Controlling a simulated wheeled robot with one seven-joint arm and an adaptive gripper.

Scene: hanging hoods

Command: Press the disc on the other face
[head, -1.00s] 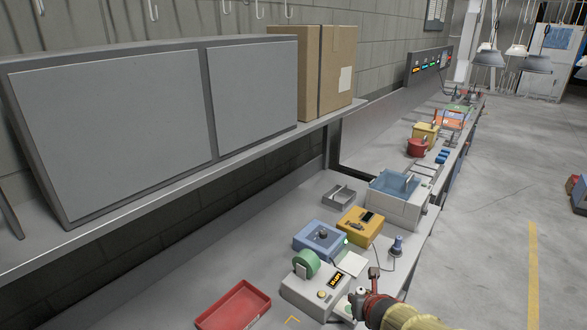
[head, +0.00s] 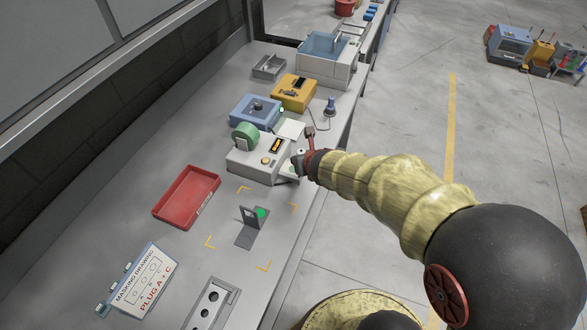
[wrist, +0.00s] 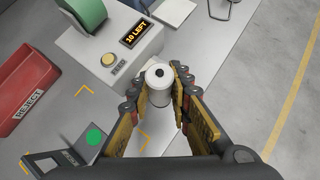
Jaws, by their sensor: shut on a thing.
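A grey L-shaped bracket (head: 247,232) stands on the bench inside yellow corner marks. A green disc (head: 261,213) is on its upright face. In the wrist view the green disc (wrist: 93,137) and bracket (wrist: 45,168) are at lower left. My gripper (head: 301,161) is at the right side of the white dispenser (head: 250,160), apart from the bracket. In the wrist view my gripper (wrist: 164,88) is shut on a white cylinder (wrist: 158,76) with a dark centre.
A red reject tray (head: 187,195) lies left of the dispenser. Blue (head: 255,112) and yellow (head: 293,92) boxes stand behind it. A masking drawing board (head: 138,283) and a grey plate with holes (head: 208,305) lie in front. The bench around the bracket is clear.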

